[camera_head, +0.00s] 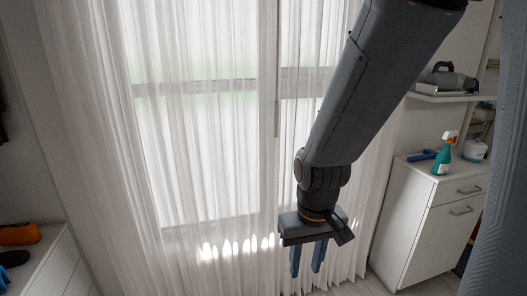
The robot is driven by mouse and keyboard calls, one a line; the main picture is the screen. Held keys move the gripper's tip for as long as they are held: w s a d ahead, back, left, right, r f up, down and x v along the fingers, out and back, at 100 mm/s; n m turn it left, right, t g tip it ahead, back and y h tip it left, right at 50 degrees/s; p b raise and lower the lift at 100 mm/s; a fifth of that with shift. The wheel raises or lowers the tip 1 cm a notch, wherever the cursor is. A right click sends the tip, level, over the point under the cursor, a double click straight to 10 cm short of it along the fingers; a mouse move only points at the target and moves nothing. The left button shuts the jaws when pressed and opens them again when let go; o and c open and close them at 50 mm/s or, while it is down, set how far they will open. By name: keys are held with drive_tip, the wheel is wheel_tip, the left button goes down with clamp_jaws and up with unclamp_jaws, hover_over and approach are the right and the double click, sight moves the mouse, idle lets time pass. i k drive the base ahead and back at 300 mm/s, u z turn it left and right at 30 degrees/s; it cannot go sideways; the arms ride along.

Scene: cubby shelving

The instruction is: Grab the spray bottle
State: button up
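The spray bottle (442,158) is teal with an orange and white trigger head. It stands upright on top of the white cabinet (427,217) at the right. My gripper (308,273) hangs down in the middle of the view, in front of the curtains. Its two blue fingers are apart with nothing between them. It is to the left of the bottle and lower in the picture, well away from it.
A blue object (422,155) lies left of the bottle, and a white container (475,150) stands to its right. A shelf (440,97) with a grey device (447,79) hangs above. A low white cabinet (47,262) with an orange item (19,234) is at the left.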

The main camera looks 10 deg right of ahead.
sight(441, 164)
drive_tip(key=i, duration=0.55)
drive_tip(key=z, duration=2.9)
drive_tip(key=i, duration=2.8)
drive_tip(key=u, duration=1.9)
drive_tip(key=i, duration=0.45)
drive_tip(key=u, duration=0.05)
